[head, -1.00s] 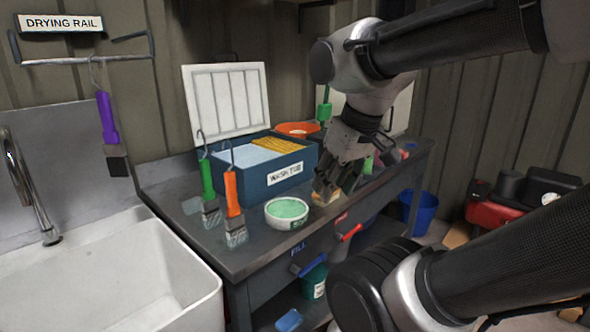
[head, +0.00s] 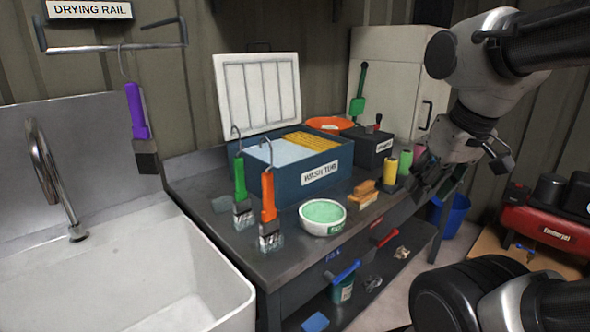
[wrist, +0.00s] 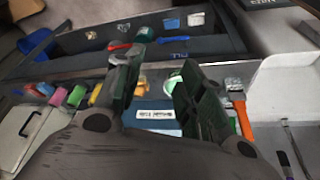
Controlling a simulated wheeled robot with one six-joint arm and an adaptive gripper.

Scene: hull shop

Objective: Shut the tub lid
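The blue wash tub (head: 300,186) stands on the dark bench with its name label facing front. Its white ribbed lid (head: 258,92) stands open, leaning back behind the tub. Inside are a pale blue section and a yellow section. My gripper (head: 437,183) is right of the tub in the head view, above the bench's right end and apart from the tub. In the wrist view my gripper (wrist: 158,68) has its two fingers spread with nothing held between them. The tub label (wrist: 155,115) shows upside down there, partly framed by the fingers.
A purple brush (head: 136,110) hangs on the rail above the sink (head: 150,270).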

